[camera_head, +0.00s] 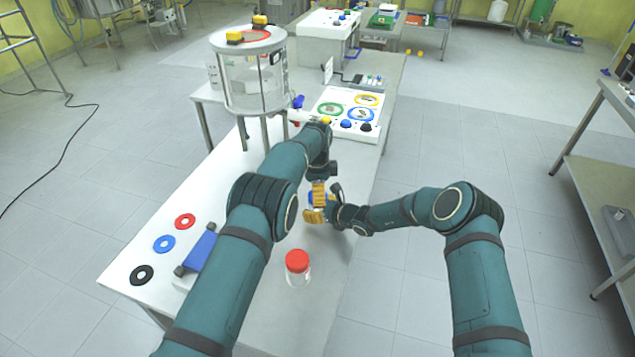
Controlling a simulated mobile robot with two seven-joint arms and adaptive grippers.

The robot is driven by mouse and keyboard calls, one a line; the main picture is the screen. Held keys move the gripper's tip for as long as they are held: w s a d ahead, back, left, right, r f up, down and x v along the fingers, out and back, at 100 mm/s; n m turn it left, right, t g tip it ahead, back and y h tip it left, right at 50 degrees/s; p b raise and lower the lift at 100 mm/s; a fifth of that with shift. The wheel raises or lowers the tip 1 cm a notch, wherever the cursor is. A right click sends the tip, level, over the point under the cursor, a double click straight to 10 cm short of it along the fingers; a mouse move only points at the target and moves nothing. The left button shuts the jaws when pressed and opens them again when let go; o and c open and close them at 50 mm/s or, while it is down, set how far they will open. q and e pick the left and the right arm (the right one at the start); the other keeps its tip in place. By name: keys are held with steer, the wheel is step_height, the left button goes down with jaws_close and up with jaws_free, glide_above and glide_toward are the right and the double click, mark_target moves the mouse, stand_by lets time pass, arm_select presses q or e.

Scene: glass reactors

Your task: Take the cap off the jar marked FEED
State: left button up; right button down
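A clear jar (296,279) with a red cap (297,261) stands upright on the near part of the white table, apart from both grippers. No label can be read on it. My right gripper (316,203) is beyond the jar, over the table's right side. Yellow finger pads and a small blue patch show there, and I cannot tell whether the blue is something held. My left arm reaches over the table and its wrist bends down close to the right gripper. The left fingers overlap with the right ones or are hidden, so their opening is unclear.
Red (185,221), blue (164,243) and black (141,274) rings lie at the table's left edge beside a blue-topped block (200,250). A glass reactor (252,75) on legs and a white board (345,113) with coloured rings and knobs stand further back.

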arm_select(q)
steer(key=shift+f, duration=0.8)
steer(key=c, duration=1.1)
steer(key=o, duration=1.1)
steer(key=shift+c, duration=0.2)
steer(key=shift+r, duration=0.1)
steer(key=shift+r, duration=2.25)
arm_select(e)
jaws_free()
